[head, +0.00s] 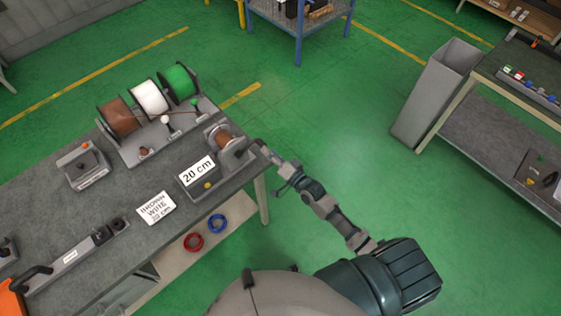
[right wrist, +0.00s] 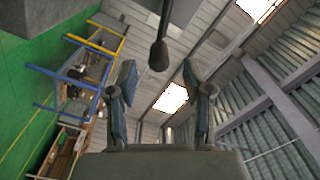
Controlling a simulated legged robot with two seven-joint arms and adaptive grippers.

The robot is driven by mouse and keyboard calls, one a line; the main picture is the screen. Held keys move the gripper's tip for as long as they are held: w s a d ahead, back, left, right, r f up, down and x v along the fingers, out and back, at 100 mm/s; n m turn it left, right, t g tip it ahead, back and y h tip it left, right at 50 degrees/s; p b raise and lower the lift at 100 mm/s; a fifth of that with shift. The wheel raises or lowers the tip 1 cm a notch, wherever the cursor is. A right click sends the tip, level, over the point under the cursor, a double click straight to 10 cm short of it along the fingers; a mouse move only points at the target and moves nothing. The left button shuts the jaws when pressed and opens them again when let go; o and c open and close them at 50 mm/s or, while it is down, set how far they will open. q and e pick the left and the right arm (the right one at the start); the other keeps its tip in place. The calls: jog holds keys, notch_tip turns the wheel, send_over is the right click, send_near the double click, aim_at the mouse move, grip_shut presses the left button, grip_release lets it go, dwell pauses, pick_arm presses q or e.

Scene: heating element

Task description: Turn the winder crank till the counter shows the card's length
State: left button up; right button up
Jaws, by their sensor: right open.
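The winder (head: 222,140) stands near the right end of the bench, with a spool of brown wire on it. Its counter plate (head: 197,171) reads 20 cm. The card (head: 156,208) lies on the bench in front and reads BROWN WIRE 20 cm. My right gripper (head: 264,155) is beside the winder's crank side, at the bench's right edge. In the right wrist view the crank's dark knob (right wrist: 158,55) sits ahead of and between the spread fingers (right wrist: 160,90), with gaps on both sides. My left gripper is not in view.
A rack with brown, white (head: 149,97) and green wire spools stands behind the winder. A grey box with an orange button (head: 86,165) is to the left. Red and blue coils (head: 217,224) lie on the lower shelf. Open green floor lies right of the bench.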

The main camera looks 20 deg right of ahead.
jog(key=v, duration=0.7)
jog(key=shift+s+d, duration=0.15)
jog(key=s+d+f+n+g+h, duration=0.1)
jog(key=s+d+f+g+h, duration=0.15)
jog(key=f, duration=0.85)
jog(key=s+d+f+n+g+h+b, duration=0.15)
jog(key=s+f, duration=0.25)
jog(key=f, duration=0.8)
jog(key=s+d+f+n+g+h+p, duration=0.1)
jog(key=s+d+f+n+g, duration=0.2)
jog(key=f, duration=0.8)
jog(key=s+a+f+n+g, duration=0.1)
jog(key=s+f+g, duration=0.2)
jog(key=s+f, duration=0.3)
jog(key=s+a+f+n+g+b, duration=0.1)
jog(key=s+f, duration=0.6)
jog(key=s, duration=0.9)
jog(key=s+a+f+n+g+h, duration=0.1)
jog(key=s+f+n+g, duration=0.2)
jog(key=s, duration=0.8)
notch_tip(320, 180, down, 4)
jog(key=shift+a+r+g, duration=0.15)
jog(key=shift+a+g, duration=0.25)
jog(key=shift+g, duration=0.6)
